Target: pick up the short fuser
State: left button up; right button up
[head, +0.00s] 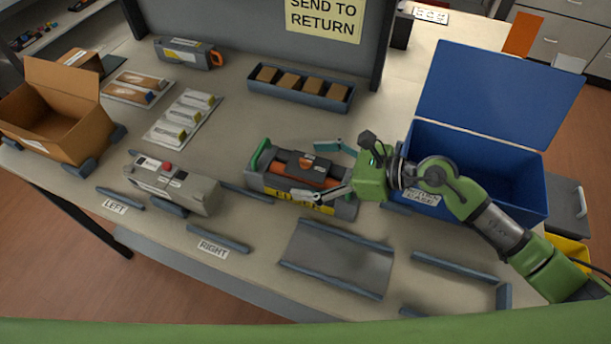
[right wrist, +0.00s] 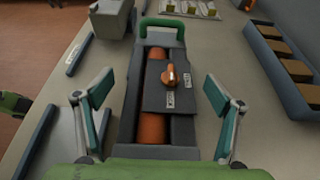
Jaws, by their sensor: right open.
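A dark grey fuser (head: 293,178) with a green end handle, an orange roller and a yellow label lies on the table, left of the blue crate. Its label is partly covered by a finger. In the right wrist view the same fuser (right wrist: 165,95) runs lengthwise up the middle, with an orange knob on its dark top plate. My right gripper (head: 315,170) is open over the fuser's right end. In the right wrist view its fingers (right wrist: 158,92) stand on either side of the fuser, with gaps visible. My left gripper is not in the head view.
A blue lidded crate (head: 520,193) stands close on the right. A light grey printer-like unit (head: 172,183) stands to the left. A tray of brown boxes (head: 300,87) lies behind. A grey unit with an orange handle (head: 185,53) is at the back. Low rails (head: 333,280) edge the front.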

jog(key=c, duration=1.8)
jog(key=shift+w+r, duration=0.15)
jog(key=shift+r, duration=0.1)
jog(key=c, duration=0.4)
jog(key=shift+o, duration=0.2)
jog(key=shift+r, duration=0.7)
jog(key=s+r, duration=0.1)
jog(key=r, duration=0.1)
jog(key=s+r, duration=0.3)
jog(key=r, duration=0.1)
jog(key=shift+s+a+r+b, duration=0.2)
jog(key=shift+a+r+b, duration=0.1)
jog(key=shift+r+b, duration=0.1)
jog(key=s+a+r+p, duration=0.1)
jog(key=s+r+p, duration=0.3)
jog(key=s, duration=0.5)
jog(key=shift+s+a+r, duration=0.25)
jog(key=shift+s+r, duration=0.05)
jog(key=shift+r, duration=0.1)
